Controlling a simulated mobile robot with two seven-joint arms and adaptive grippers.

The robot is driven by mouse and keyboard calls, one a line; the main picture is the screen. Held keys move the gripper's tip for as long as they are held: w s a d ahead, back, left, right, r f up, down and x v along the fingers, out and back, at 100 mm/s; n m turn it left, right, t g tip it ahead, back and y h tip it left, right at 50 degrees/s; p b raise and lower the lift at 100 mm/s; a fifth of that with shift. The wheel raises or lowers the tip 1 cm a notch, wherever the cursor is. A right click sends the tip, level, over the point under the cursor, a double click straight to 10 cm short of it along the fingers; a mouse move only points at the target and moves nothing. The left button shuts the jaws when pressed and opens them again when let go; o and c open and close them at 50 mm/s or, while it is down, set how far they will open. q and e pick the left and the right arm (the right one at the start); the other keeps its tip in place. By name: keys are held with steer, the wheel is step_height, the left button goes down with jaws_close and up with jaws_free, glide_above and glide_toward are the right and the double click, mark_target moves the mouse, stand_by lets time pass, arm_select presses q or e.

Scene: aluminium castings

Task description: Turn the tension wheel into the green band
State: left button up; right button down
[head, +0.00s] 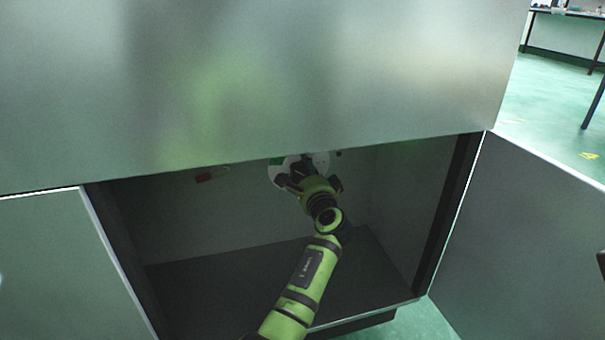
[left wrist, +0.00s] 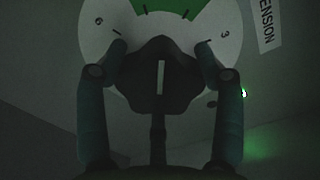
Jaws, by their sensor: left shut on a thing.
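The tension wheel (left wrist: 160,80) is a dark lobed knob with a pale pointer line, in the left wrist view. The line stands upright, toward the green band (left wrist: 178,8) on the white dial (left wrist: 92,22) behind it. In the head view the left gripper (head: 308,184) is at the cabinet's back wall, covering the wheel and part of the dial (head: 276,172). My right gripper is not in view.
The arm reaches into an open dark cabinet (head: 240,265) under a large metal panel (head: 260,80). Open doors stand at left (head: 60,265) and right (head: 530,230). A TENSION label (left wrist: 268,22) is beside the dial.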

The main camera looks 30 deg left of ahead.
arm_select(q)
steer(key=shift+w+d, duration=0.35)
steer(key=shift+d, duration=0.15)
steer(key=o, duration=1.2)
steer(key=shift+w+f, duration=0.1)
steer(key=shift+w, duration=0.1)
steer(key=shift+s+a, duration=0.1)
steer(key=shift+s, duration=0.05)
steer(key=shift+s, duration=0.2)
steer(key=v, duration=1.1)
steer(key=shift+s+d, duration=0.2)
steer(key=shift+d, duration=0.15)
